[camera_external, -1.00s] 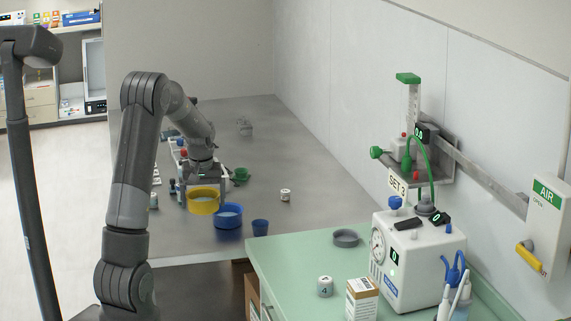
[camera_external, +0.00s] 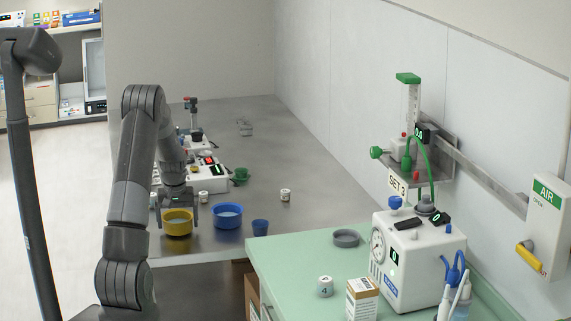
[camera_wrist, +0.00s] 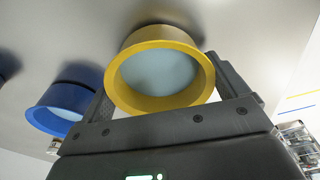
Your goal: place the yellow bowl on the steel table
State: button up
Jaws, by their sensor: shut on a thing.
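The yellow bowl (camera_external: 177,229) is near the front left part of the steel table (camera_external: 250,180), left of a blue bowl. My gripper (camera_external: 178,204) is above it, pointing down, with its fingers on the bowl's sides. In the wrist view the yellow bowl (camera_wrist: 124,93) sits between the two fingers, upright, with a pale blue inside. A dark shadow lies on the table beside it. I cannot tell whether its base touches the table or hangs just above it.
The blue bowl (camera_external: 228,220) and a small blue cup (camera_external: 260,227) stand close on the right. Behind are a white device (camera_external: 208,180), a green cup (camera_external: 240,175) and a small white jar (camera_external: 285,195). The middle and back right of the steel table are mostly clear.

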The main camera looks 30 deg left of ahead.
jog(key=shift+f, duration=0.25)
jog(key=o, duration=0.7)
jog(key=shift+r, duration=0.1)
notch_tip(320, 180, up, 12)
jog(key=s, duration=0.1)
jog(key=s+d+r+m+t, duration=0.15)
jog(key=s+d+r, duration=0.25)
jog(key=d+r, duration=0.4)
jog(key=s+d+r+m, duration=0.2)
jog(key=s+d+r, duration=0.4)
jog(key=s+d, duration=0.25)
jog(key=s+d+m+t, duration=0.1)
jog(key=s+d, duration=0.3)
jog(key=s, duration=0.4)
jog(key=s+d+m+t, duration=0.2)
jog(key=s+d, duration=0.3)
jog(key=s, duration=0.3)
jog(key=shift+s+d+m+h, duration=0.25)
jog(key=shift+m+h, duration=0.15)
jog(key=shift+m, duration=0.15)
